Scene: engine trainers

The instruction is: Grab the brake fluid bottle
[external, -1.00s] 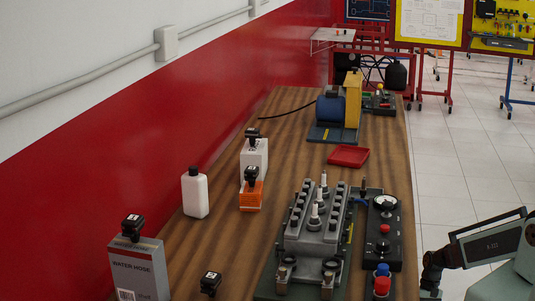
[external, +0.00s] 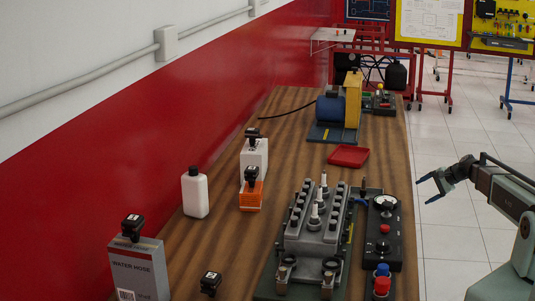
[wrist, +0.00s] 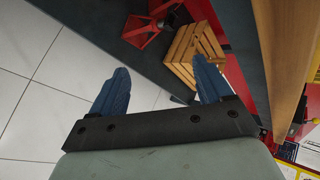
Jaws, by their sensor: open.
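A white bottle with a black cap (external: 195,193) stands upright on the wooden table, near the red wall, in the external view. It has no readable label, so I cannot tell for sure that it is the brake fluid bottle. My gripper (external: 430,188) is at the right, beyond the table's right edge, open and empty, far from the bottle. In the wrist view its two blue fingers (wrist: 158,90) are spread apart with nothing between them. The bottle is not in the wrist view.
An engine block trainer (external: 316,240) and a black control panel (external: 382,235) stand between my gripper and the bottle. A grey water hose box (external: 140,270), an orange-white box (external: 251,196), a white box (external: 254,158) and a red tray (external: 348,156) are on the table.

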